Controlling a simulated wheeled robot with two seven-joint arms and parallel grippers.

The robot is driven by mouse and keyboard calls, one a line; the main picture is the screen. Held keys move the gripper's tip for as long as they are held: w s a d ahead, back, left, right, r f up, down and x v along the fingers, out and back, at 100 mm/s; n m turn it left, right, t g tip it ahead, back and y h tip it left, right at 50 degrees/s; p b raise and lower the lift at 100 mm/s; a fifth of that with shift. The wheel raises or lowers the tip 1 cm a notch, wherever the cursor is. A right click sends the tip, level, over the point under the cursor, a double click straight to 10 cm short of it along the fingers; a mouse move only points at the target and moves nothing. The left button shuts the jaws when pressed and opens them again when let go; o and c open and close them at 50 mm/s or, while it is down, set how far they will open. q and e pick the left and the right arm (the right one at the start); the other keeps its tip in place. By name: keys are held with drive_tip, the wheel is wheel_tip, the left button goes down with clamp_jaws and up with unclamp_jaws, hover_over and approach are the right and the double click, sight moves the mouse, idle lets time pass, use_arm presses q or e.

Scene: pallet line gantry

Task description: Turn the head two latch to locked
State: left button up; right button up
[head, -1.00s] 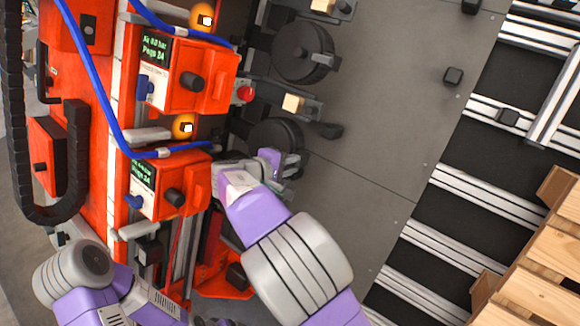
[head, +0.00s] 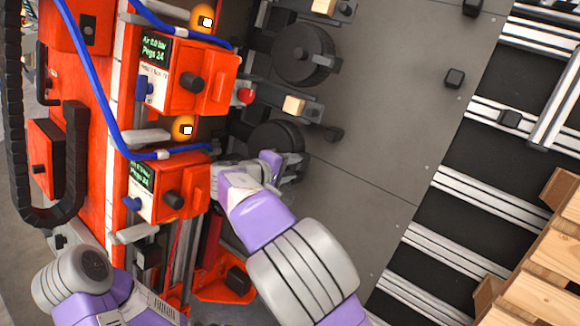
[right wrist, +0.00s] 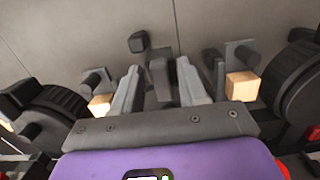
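Two red heads show in the head view, an upper head (head: 190,75) and a lower head (head: 170,190), each with a green-lettered screen. I cannot read which one is head two. My right gripper (head: 278,168) is beside the lower head, by a dark round wheel (head: 272,136). In the right wrist view its two grey fingers (right wrist: 160,90) stand apart with a dark upright piece (right wrist: 160,76) between them. It may be the latch; I cannot tell whether the fingers touch it. My left arm is at the lower left; its gripper is not visible.
Blue hoses (head: 88,75) run along the red frame. A wooden pallet (head: 545,260) stands at the lower right.

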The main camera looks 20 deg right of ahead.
drive_tip(key=p+v, duration=0.2)
drive_tip(key=v, duration=0.5)
drive_tip(key=shift+s+a+r, duration=0.15)
drive_tip(key=shift+r, duration=0.05)
idle(0.4)
